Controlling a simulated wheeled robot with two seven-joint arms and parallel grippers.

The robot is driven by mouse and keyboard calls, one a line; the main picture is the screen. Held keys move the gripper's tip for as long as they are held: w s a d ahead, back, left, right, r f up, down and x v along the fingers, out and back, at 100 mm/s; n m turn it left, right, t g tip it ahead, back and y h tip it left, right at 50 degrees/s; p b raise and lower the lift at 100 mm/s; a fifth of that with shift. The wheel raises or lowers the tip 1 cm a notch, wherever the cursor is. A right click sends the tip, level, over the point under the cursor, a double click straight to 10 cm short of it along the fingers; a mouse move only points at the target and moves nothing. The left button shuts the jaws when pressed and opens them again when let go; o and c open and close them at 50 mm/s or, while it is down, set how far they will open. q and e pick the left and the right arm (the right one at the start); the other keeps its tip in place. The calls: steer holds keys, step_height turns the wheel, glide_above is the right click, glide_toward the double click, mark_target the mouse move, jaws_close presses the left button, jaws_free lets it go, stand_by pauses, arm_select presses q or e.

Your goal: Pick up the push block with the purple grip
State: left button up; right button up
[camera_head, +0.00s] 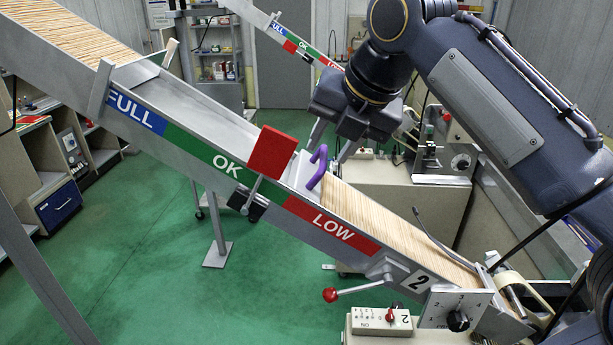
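The purple grip (318,167) stands up from the pale metal push block (300,172) in the sloping chute, just above the sticks at its lower end. My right gripper (333,143) is just above the grip, with fingers pointing down. The red plate partly hides the block's left side. My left gripper is not in view.
The chute (190,97) slopes down from upper left to lower right, with FULL, OK and LOW labels. Sticks fill its upper (60,35) and lower (390,220) ends. A red plate (271,152) rises at its near edge. A red-knobbed lever (331,294) and control box (381,321) are below.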

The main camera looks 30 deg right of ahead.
steer(key=shift+x, duration=0.85)
steer(key=shift+c, duration=0.5)
steer(key=shift+a, duration=0.1)
jaws_close()
steer(key=shift+r, duration=0.15)
